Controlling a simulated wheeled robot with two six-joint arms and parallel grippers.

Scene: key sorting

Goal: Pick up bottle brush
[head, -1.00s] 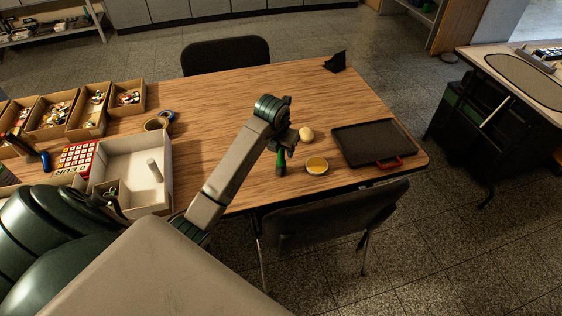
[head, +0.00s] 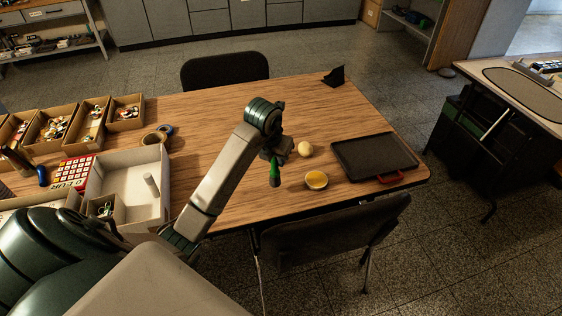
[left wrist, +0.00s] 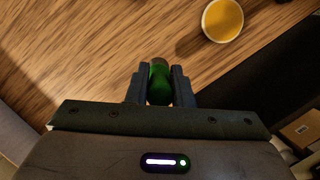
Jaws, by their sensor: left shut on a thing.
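The bottle brush (head: 275,173) shows as a slim green thing hanging roughly upright below my left gripper (head: 272,151), near the front edge of the wooden table. My left gripper is shut on it. In the left wrist view, the green brush (left wrist: 159,84) sits between the two dark fingers (left wrist: 160,88). The rest of the brush is hidden by the fingers and the gripper body. It appears to be a little above the table, but the gap is hard to tell. My right gripper is not in view.
A small bowl with yellow contents (head: 316,181) and a pale round thing (head: 305,149) are just right of the brush. A dark tray (head: 372,154) lies farther right. A white box (head: 117,171) and several cardboard boxes (head: 126,113) fill the left. The table's middle is clear.

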